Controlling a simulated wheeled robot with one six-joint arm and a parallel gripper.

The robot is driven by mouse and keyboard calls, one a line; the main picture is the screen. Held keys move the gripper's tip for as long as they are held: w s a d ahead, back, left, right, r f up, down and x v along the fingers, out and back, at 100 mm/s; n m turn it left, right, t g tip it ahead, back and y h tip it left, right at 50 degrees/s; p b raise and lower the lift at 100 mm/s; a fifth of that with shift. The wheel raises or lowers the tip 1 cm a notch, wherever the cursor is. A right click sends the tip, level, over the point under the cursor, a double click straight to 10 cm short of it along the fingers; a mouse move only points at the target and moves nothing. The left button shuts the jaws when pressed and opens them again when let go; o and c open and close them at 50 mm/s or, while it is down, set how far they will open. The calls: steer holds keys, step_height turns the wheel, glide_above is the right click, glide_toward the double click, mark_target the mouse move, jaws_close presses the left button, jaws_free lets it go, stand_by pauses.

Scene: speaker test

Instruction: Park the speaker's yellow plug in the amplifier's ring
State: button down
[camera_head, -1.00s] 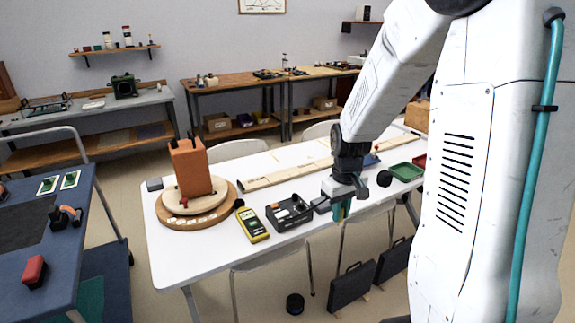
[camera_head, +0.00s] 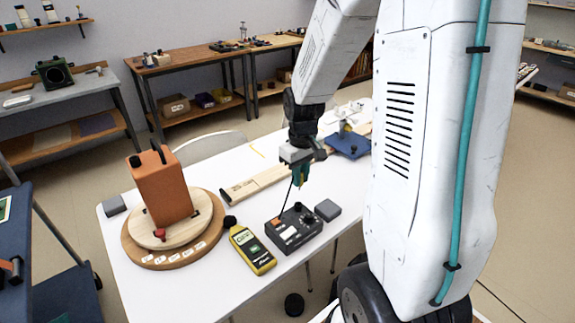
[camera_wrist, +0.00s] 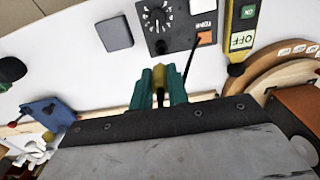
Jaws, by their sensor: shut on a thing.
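My gripper (camera_head: 299,184), with teal fingers, hangs above the white table just behind the amplifier. It is shut on a small yellow plug, and the plug (camera_wrist: 170,76) shows between the fingers in the wrist view. The amplifier (camera_head: 294,229) is a black box with knobs and an orange square; part of it shows at the top of the wrist view (camera_wrist: 172,22). A thin black line runs from near my gripper towards the amplifier. I cannot make out the ring. The orange speaker (camera_head: 161,186) stands upright on a round wooden base (camera_head: 196,247) at the left.
A yellow handheld meter (camera_head: 252,250) lies between the base and the amplifier. A grey block (camera_head: 327,210) sits right of the amplifier. A long wooden strip (camera_head: 255,184) and a blue item (camera_head: 348,144) lie behind.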

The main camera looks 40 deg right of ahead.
steer(key=shift+w, duration=0.2)
steer(key=shift+a+f, duration=0.15)
steer(key=shift+f, duration=3)
steer(key=shift+s+f, duration=0.1)
steer(key=shift+f, duration=0.5)
steer(key=c, duration=1.3)
jaws_free()
steer(key=shift+r, duration=0.1)
step_height(320, 180, up, 8)
steer(key=shift+f, duration=0.15)
